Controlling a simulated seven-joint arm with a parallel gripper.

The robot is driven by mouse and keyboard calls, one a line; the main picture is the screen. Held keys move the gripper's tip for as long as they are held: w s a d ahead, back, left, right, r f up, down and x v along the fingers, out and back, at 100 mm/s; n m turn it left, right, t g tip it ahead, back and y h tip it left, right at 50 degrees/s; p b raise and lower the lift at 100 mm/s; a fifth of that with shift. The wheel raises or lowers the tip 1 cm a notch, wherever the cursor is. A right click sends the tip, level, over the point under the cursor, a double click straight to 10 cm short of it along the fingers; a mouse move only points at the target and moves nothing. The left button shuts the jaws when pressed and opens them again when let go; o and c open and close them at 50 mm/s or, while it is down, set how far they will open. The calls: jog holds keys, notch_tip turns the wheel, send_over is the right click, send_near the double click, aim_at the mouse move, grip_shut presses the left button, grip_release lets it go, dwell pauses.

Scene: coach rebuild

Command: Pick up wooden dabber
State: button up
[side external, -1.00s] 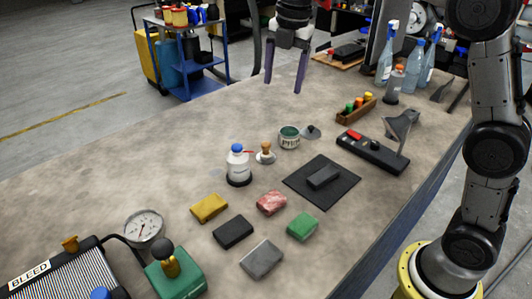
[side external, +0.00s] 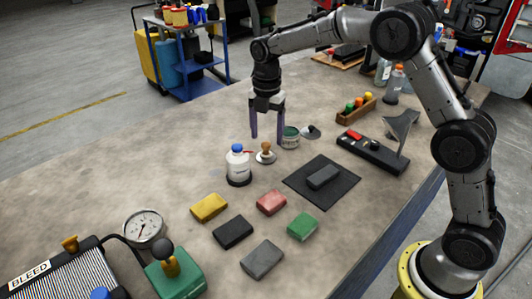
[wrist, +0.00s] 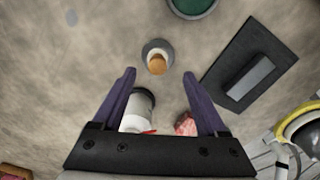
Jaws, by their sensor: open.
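The wooden dabber (side external: 266,148) stands upright on a small pale dish (side external: 265,158) between the white bottle and the tin. In the wrist view the dabber (wrist: 157,64) shows from above as a round tan knob, ahead of the fingertips and roughly centred between them. My gripper (side external: 267,139) is open and empty, its purple fingers pointing down close to the dabber in the side view. In the wrist view my gripper (wrist: 159,77) has its fingers wide apart.
A white bottle with a blue cap (side external: 238,164) stands left of the dabber. A green-filled tin (side external: 291,138) is close on the right. A dark mat (side external: 340,194) bears a grey block (side external: 323,177). Several coloured blocks lie in front. The bench behind and left is clear.

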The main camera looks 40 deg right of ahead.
aim_at(266, 143)
jog(key=shift+w+d+f, duration=0.1)
jog(key=shift+w+f, duration=0.05)
jog(key=shift+f, duration=1.2)
jog(key=shift+w+f, duration=0.1)
jog(key=shift+f, duration=1.2)
grip_shut()
